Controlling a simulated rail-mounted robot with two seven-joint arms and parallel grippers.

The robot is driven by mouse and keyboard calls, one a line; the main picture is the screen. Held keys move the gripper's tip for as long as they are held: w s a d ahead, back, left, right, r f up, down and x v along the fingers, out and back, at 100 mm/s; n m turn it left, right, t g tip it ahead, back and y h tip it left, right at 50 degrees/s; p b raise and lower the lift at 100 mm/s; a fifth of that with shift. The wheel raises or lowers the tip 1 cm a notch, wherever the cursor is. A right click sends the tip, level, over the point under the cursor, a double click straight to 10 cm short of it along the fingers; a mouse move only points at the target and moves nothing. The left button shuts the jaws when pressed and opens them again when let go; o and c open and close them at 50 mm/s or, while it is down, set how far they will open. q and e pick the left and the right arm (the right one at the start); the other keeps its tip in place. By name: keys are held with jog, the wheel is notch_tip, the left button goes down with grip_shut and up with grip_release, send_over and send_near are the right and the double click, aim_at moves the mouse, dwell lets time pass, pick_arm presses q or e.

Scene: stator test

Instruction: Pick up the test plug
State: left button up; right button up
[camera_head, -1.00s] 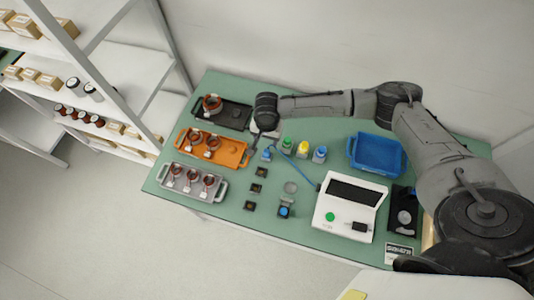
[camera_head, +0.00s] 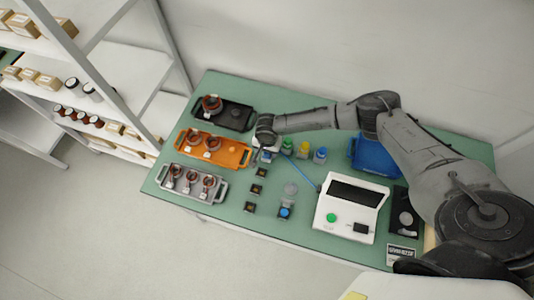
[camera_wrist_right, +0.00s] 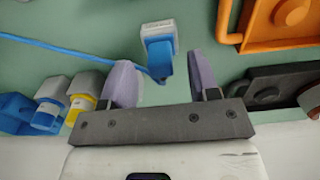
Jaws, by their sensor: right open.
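The test plug (camera_wrist_right: 158,42) has a pale grey and blue body, with a blue cable (camera_wrist_right: 80,50) running to it from the left in the right wrist view. In the head view the plug (camera_head: 267,156) is a small blue shape, partly hidden by my right gripper (camera_head: 262,147). In the wrist view my right gripper (camera_wrist_right: 160,68) is open, its two purple-grey fingers on either side of the plug's lower blue end. Gaps show between plug and fingers. I cannot tell the height of the fingers over the table. My left gripper is not in view.
An orange tray (camera_head: 240,160), a black tray (camera_head: 235,125) and a grey tray (camera_head: 164,183) stand left of the gripper. Blue, green and yellow bottles (camera_head: 303,147) stand to its right. A white tester (camera_head: 328,208) and a blue bin (camera_head: 366,160) lie further right.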

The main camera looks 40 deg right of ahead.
jog(key=shift+f, duration=1.2)
jog(key=c, duration=1)
